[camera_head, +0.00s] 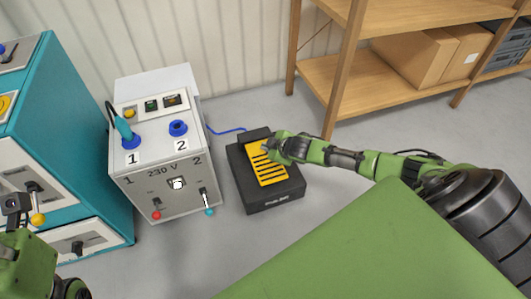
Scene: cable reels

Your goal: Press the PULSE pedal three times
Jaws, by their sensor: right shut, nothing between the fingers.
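The pedal (268,176) is a black box on the floor with a yellow, black-slotted top plate. Small white lettering is on its front edge, too small to read surely. My right gripper (268,148) is green and shut, with nothing between its fingers. It reaches in from the right, with its tip over the far part of the yellow plate. I cannot tell whether it touches the plate. A green part of my left arm shows at the lower left edge; its fingers cannot be made out.
A grey 230 V box (160,180) with sockets and levers stands left of the pedal; a blue cable (225,131) runs between them. A teal cabinet (75,130) is at far left. A wooden shelf (345,75) with cardboard boxes (415,55) stands behind right. Grey floor around the pedal is free.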

